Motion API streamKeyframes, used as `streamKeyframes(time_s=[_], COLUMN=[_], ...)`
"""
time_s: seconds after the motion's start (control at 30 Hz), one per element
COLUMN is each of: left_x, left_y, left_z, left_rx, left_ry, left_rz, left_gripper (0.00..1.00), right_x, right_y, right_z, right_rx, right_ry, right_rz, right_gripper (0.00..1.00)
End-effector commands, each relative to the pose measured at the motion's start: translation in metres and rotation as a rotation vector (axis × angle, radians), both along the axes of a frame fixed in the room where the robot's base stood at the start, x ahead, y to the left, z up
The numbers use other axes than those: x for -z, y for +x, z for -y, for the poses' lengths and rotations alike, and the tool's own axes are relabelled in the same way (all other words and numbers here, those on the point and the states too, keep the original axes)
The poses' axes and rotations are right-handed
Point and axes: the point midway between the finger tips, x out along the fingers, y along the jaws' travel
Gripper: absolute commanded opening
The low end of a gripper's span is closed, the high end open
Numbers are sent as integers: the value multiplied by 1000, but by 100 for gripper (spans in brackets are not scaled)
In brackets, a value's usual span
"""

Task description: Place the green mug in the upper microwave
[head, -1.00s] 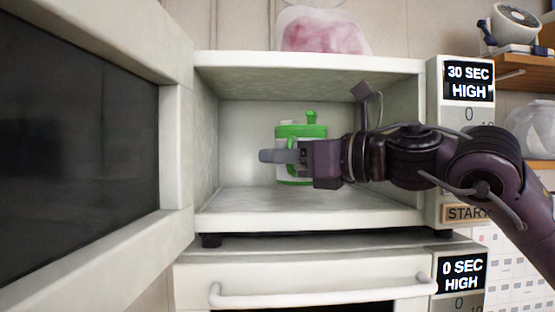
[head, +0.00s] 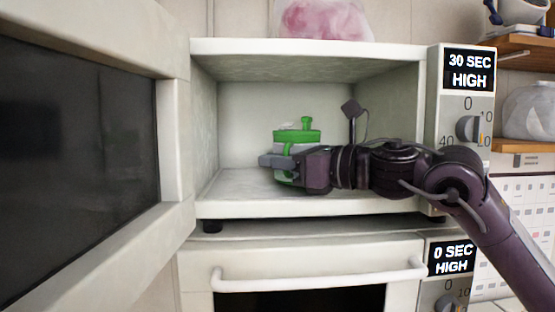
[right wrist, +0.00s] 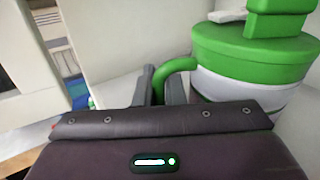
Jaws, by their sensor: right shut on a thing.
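The green mug (head: 297,137) has a green lid with a knob and a white band. It is upright inside the open upper microwave (head: 310,209), low over its floor; I cannot tell whether it touches. My right gripper (head: 278,161) reaches in from the right and is shut on the mug's green handle. In the right wrist view the handle (right wrist: 172,70) sits between the two fingers (right wrist: 160,85), with the mug body (right wrist: 255,55) to the right. Part of the mug is hidden behind the gripper. My left gripper is not in view.
The upper microwave's door (head: 172,140) stands wide open on the left. A lower microwave (head: 320,255) with a bar handle is shut below. A bag with pink contents (head: 325,20) lies on top. A shelf (head: 525,145) is at the right.

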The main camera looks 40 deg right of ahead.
Motion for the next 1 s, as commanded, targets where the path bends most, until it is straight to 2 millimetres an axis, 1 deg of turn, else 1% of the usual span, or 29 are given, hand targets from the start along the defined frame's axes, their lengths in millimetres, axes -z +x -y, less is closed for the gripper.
streamKeyframes(time_s=[0.03, 0.2, 0.23, 0.37, 0.4, 0.63, 0.73, 0.8, 0.87, 1.0], left_x=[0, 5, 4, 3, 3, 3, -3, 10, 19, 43], left_y=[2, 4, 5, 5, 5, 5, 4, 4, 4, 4], left_z=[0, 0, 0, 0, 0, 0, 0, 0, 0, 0], left_rx=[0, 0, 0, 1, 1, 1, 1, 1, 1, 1], left_ry=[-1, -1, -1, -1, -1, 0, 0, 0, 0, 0], left_rz=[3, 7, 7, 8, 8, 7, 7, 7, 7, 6], left_gripper=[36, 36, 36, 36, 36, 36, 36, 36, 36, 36], right_x=[-2, 2, 3, 3, 3, 2, -3, 3, 4, 6], right_y=[-1, -1, 0, 0, 0, 0, 0, -6, -14, -39], right_z=[0, 0, 0, 0, 0, 0, 0, 3, 7, 18], right_rx=[1, 1, 0, 0, 0, 0, 0, 1, 3, 2], right_ry=[0, 0, 0, 1, 1, 1, 1, 1, 2, 2], right_rz=[7, 7, 0, 0, 0, 0, 0, 3, 5, 8], right_gripper=[0, 0, 12, 29, 31, 31, 31, 31, 31, 31])
